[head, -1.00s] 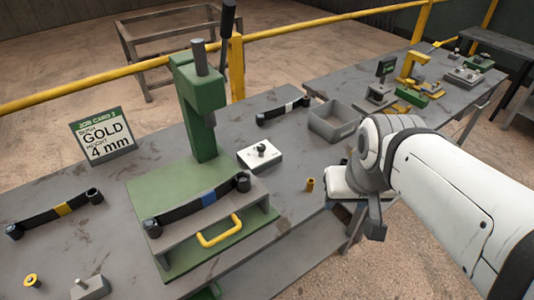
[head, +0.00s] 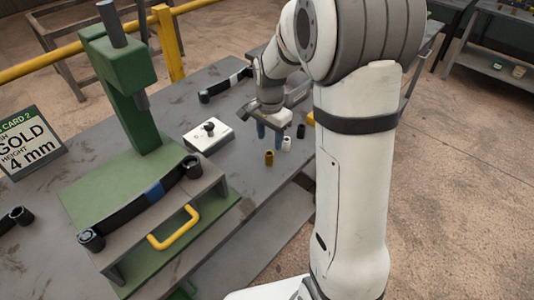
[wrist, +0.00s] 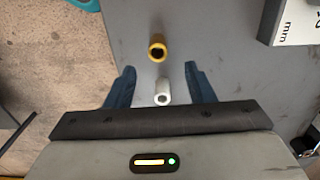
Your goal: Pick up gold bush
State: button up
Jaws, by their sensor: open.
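The gold bush (head: 269,158) stands upright on the grey bench near its front edge, right of the green press. In the wrist view the gold bush (wrist: 157,47) appears just beyond the fingertips, near the middle. My gripper (head: 270,134) is open, with its blue fingers pointing down behind the gold bush. In the wrist view a white bush (wrist: 162,92) shows between the fingers of my gripper (wrist: 160,70). I cannot tell how high the fingertips are. The job card (head: 29,143) reads gold, 4 mm.
The white bush (head: 286,143) and a dark bush (head: 301,131) stand close behind the gold one. A white block with a dark knob (head: 208,136) lies to the left. The bench front edge is close.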

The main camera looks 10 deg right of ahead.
aim_at(269, 156)
notch_tip(269, 156, down, 8)
jog(key=shift+s+a+p, duration=0.1)
jog(key=shift+p, duration=0.4)
jog(key=c, duration=0.9)
